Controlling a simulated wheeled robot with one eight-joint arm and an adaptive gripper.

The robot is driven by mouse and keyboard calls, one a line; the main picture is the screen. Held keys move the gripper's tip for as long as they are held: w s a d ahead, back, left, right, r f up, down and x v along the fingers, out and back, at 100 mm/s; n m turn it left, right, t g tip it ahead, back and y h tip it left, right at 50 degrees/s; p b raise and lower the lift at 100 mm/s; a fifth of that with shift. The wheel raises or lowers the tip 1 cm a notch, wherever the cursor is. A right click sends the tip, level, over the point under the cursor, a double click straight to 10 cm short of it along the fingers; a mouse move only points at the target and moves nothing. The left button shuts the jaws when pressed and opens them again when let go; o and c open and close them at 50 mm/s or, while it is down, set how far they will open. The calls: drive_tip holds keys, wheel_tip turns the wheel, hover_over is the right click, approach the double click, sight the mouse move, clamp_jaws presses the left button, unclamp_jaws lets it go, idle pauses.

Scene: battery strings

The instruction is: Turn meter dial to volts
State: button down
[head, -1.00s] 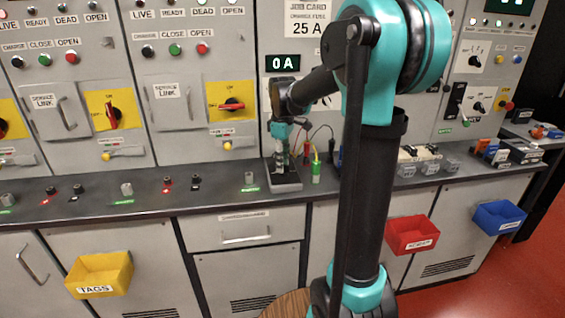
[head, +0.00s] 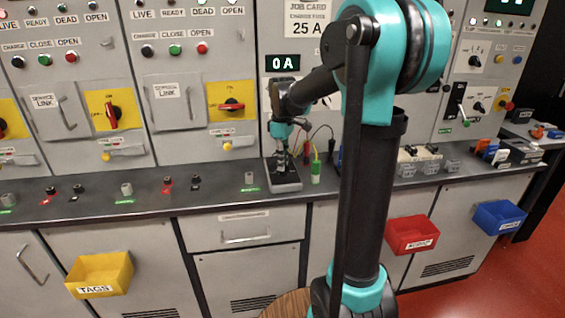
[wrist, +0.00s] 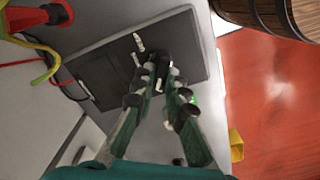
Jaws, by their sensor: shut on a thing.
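The meter (head: 287,187) is a dark grey box lying on the counter, below the 0 A display. In the wrist view it is a dark plate (wrist: 188,42) with a darker rectangle and small white marks on its face. My gripper (head: 282,172) points down onto it. In the wrist view my gripper's two fingers (wrist: 165,80) come close together over the meter face, shut on the dial. The fingertips hide most of the dial, so I cannot read its setting.
Red and yellow-green leads (wrist: 38,42) run beside the meter. A green-tipped probe (head: 316,172) stands to its right. The grey cabinet wall with switches is behind. A wooden barrel (wrist: 262,12) and red floor (wrist: 275,100) lie beyond the counter edge.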

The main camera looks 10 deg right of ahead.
drive_tip(key=m, duration=0.3)
drive_tip(key=shift+d, duration=0.1)
drive_tip(key=shift+w+m, duration=0.1)
drive_tip(key=shift+m, duration=2)
drive_tip(key=c, duration=1.5)
unclamp_jaws()
drive_tip(key=shift+c, duration=0.2)
wheel_tip(320, 180, up, 12)
